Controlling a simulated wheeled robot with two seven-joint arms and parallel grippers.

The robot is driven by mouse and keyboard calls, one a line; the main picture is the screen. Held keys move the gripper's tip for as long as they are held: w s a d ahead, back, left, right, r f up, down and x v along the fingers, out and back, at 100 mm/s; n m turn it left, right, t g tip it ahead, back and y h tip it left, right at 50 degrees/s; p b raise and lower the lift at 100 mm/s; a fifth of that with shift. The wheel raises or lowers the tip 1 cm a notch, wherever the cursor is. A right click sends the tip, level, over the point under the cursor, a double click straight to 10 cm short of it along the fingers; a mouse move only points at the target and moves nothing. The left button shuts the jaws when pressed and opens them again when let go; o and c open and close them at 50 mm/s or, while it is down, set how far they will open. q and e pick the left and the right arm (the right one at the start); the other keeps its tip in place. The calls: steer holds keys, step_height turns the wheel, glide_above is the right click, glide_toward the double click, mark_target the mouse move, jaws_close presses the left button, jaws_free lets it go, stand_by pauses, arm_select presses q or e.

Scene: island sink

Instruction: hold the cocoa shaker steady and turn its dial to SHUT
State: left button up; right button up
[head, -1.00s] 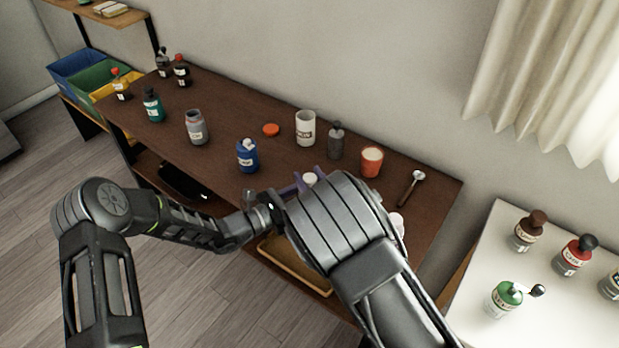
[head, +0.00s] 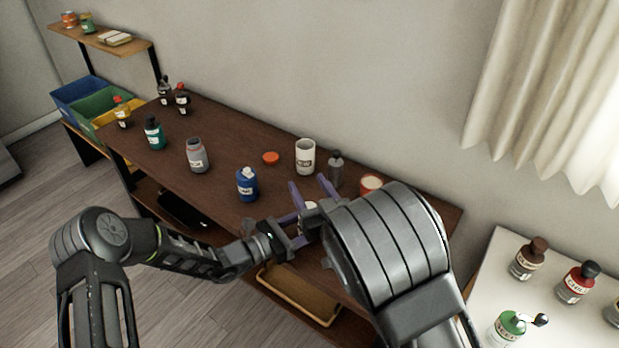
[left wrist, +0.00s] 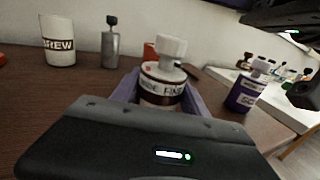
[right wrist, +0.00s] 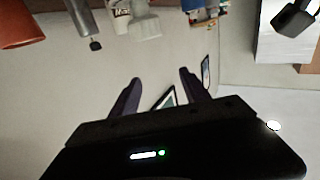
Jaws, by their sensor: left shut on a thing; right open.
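The cocoa shaker, a white container with a dark band and a white knobbed dial (left wrist: 168,75), stands upright in the left wrist view. Part of its band lettering, apparently "FINE", shows; I cannot read the dial's setting. My left gripper (left wrist: 160,90) is shut around it from both sides. In the head view my right wrist mostly hides the shaker (head: 308,207). My right gripper (head: 312,187) is open with purple fingers apart, near and above the shaker.
A white mug (head: 305,157), grey bottle (head: 336,170), red cup (head: 371,184), blue jar (head: 247,184) and orange lid (head: 271,158) stand on the brown table (head: 225,140). A purple container (left wrist: 247,92) stands right of the shaker. A white side table (head: 470,315) holds bottles.

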steer(key=shift+r, duration=1.7)
steer(key=shift+s+a+f, duration=0.1)
steer(key=shift+a, duration=0.3)
steer(key=s+a+f+m+t+h, duration=0.1)
steer(key=a+m+t+h, duration=0.1)
steer(key=a+h, duration=0.1)
steer(key=m+g+h, duration=0.1)
steer(key=m+h, duration=0.4)
steer(key=h, duration=0.3)
glide_toward(309, 206)
steer(key=shift+f+v, duration=0.25)
steer(key=shift+v, duration=0.8)
steer(key=x, duration=1.2)
